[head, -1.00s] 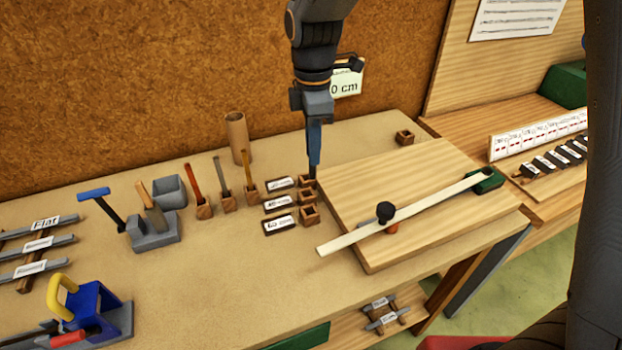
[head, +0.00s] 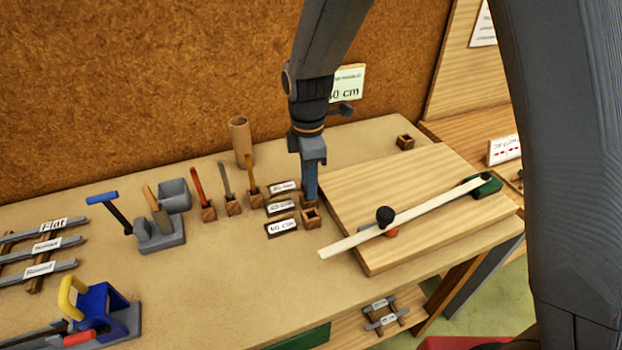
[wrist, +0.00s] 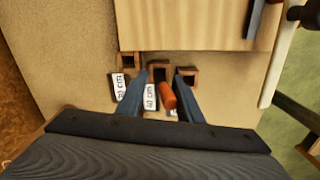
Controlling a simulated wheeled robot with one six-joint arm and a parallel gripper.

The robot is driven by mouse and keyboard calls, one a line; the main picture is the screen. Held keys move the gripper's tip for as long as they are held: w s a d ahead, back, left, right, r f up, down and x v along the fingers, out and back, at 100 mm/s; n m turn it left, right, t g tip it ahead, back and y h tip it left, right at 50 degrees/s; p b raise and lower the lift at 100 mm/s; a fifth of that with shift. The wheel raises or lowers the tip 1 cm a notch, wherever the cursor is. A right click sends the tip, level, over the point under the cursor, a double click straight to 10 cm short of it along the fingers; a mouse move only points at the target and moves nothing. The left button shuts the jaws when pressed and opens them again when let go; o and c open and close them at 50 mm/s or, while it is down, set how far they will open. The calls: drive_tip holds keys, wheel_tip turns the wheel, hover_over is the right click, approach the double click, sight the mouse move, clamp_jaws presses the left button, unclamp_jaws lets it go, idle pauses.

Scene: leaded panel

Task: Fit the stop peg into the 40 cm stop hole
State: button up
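My gripper (head: 309,196) points down at the row of stop blocks, over the middle one. In the wrist view its two blue fingers (wrist: 162,80) stand apart. The orange stop peg (wrist: 168,95) is between them, tilted, close to the right finger with a gap to the left one. The middle block (wrist: 158,70), by the 40 cm label (wrist: 150,96), lies just beyond the peg. I cannot tell whether the peg's lower end is in its hole. In the head view the fingers hide the peg and most of this block.
A stop block (wrist: 130,60) is on the left and another (wrist: 188,75) on the right in the wrist view. The wooden board (head: 350,200) with a pale straightedge (head: 440,207) and black knob (head: 385,215) is beside them. Tools (head: 251,175) stand left of the labels.

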drive_tip(key=shift+w+r, duration=0.1)
drive_tip(key=shift+r, duration=0.05)
drive_tip(key=shift+r, duration=0.55)
wheel_tip(320, 180, up, 11)
drive_tip(key=b, duration=0.3)
idle(0.3)
